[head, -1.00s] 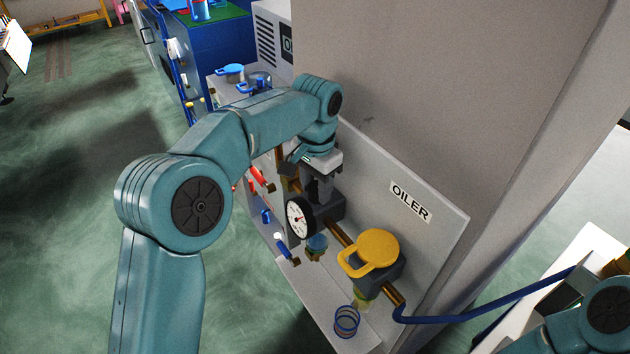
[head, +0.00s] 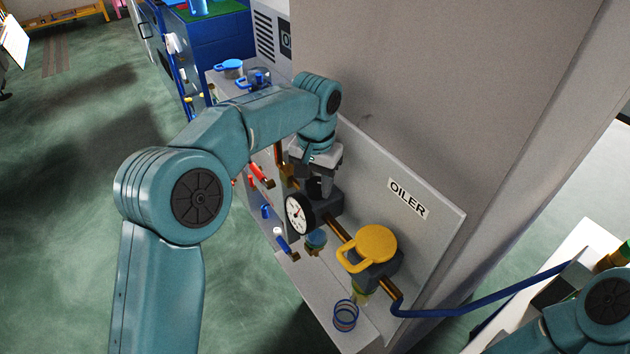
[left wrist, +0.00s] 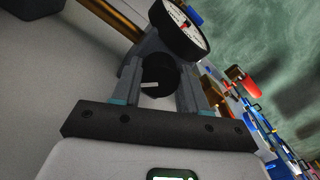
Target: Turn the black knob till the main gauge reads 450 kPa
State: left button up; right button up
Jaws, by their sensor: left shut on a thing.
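The main gauge (head: 299,214) is a round white dial with a black rim on the front of a dark regulator body on the panel. It also shows edge-on in the left wrist view (left wrist: 184,28); its reading is too small to tell. The black knob (left wrist: 160,78) with a white mark sits between the fingers of my left gripper (left wrist: 158,88) in the left wrist view. My left gripper (head: 318,184) comes down on the knob from above in the head view and is shut on it. My right gripper is out of view; only part of my right arm shows at the lower right.
Red-handled (head: 259,174) and blue-handled valves sit left of the gauge.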

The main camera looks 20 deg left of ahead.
pick_arm(q)
jog(key=shift+w, duration=0.1)
jog(key=o, duration=0.9)
jog(key=shift+o, duration=0.8)
jog(key=shift+w+d+f, duration=0.1)
jog(key=shift+w, duration=0.1)
jog(key=shift+s+r, duration=0.15)
jog(key=shift+r, duration=0.4)
notch_tip(320, 180, up, 8)
jog(key=shift+f+p, duration=0.1)
jog(key=shift+p, duration=0.3)
notch_tip(320, 180, up, 8)
jog(key=f+p, duration=0.1)
jog(key=p, duration=0.2)
send_over(317, 183)
jog(key=shift+r, duration=0.3)
